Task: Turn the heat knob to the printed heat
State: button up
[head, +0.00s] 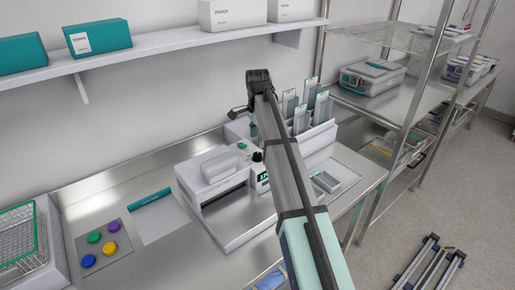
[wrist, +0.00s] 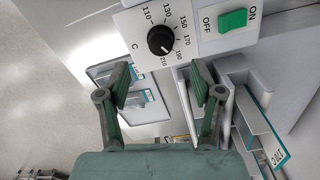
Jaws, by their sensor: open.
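The heat knob (wrist: 161,40) is a round black dial on the white front panel of the sealer in the wrist view. Printed numbers from 110 to 210 run around it, with a C at its left. A small pale mark on the knob appears to face the 210 side. My gripper (wrist: 160,86) is open and empty, its two green-padded fingers below the knob in the picture, apart from it. In the head view the knob (head: 258,156) is a small dark spot beside my arm. A teal-edged tag (wrist: 279,152) carries rotated print, perhaps 170C.
A green ON/OFF switch (wrist: 233,20) sits right of the knob. The white sealer (head: 212,175) stands on the steel counter (head: 110,185). A rack of pouches (head: 301,115) stands behind my arm. A tray (wrist: 140,95) lies beyond the left finger. A shelf (head: 160,43) runs above.

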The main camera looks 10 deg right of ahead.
aim_at(258, 154)
jog(key=shift+r, duration=2.35)
jog(key=shift+d, duration=0.1)
